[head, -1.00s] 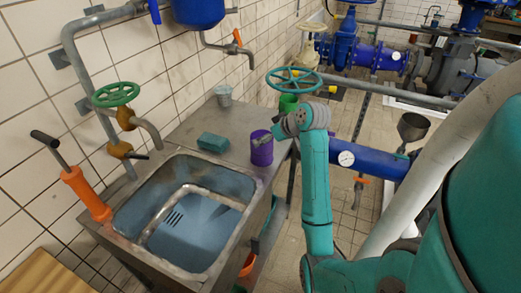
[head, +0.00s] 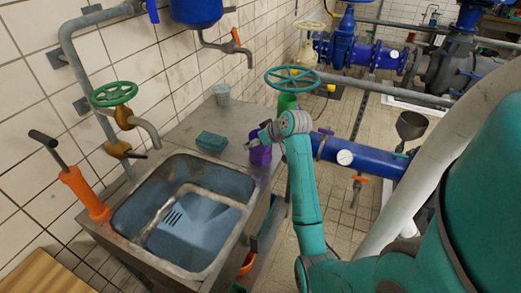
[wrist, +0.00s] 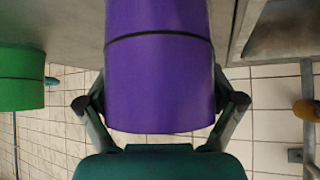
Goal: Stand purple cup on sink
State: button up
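The purple cup (head: 260,155) stands upright near the right edge of the metal sink's counter (head: 190,127), behind the basin (head: 215,178). My gripper (head: 259,140) is at the cup, and my arm hides part of it. In the wrist view the purple cup (wrist: 160,85) fills the space between my gripper's (wrist: 160,88) two fingers. One finger lies close along each side. Whether they press on the cup or leave a small gap I cannot tell. The cup's far end runs out of the wrist view.
A green cup (head: 287,102) stands behind the purple one, also in the wrist view (wrist: 20,78). Bare counter lies around the sponge.

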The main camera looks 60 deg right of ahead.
jog(key=c, duration=0.7)
